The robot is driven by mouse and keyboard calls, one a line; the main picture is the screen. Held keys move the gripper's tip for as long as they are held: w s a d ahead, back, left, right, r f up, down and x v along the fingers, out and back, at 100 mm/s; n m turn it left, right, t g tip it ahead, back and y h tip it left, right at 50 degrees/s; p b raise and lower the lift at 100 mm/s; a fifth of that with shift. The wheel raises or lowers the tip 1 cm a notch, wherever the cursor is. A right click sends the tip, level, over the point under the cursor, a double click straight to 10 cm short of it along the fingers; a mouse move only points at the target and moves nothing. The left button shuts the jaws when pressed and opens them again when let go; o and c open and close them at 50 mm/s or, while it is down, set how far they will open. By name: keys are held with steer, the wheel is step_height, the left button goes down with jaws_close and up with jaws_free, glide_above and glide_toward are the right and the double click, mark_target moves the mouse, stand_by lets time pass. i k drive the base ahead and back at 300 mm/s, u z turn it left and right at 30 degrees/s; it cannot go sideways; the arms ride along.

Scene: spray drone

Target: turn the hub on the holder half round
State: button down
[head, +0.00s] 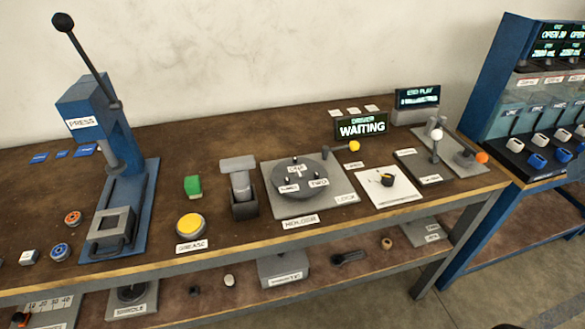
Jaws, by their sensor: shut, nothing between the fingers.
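The hub (301,190) is a dark grey round disc lying flat on a light grey square holder plate (278,208) on the bench. Small white labels and several short dark pegs stand on the hub; one label seems to read TWO. A lever with a yellow knob (355,146) sticks out at the holder's back right. A label reading LOCK is on the plate's right side. My gripper is not in view, so nothing of mine is seen touching the hub.
A blue press (113,140) with a long raised handle stands left. A WAITING display (361,127) is behind; a white tray (388,187) and lever plate (447,157) are right.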

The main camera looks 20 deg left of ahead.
mark_target(302, 185)
steer(key=u, duration=1.45)
steer(key=k, duration=0.85)
steer(key=i, duration=0.95)
steer(key=z, duration=0.05)
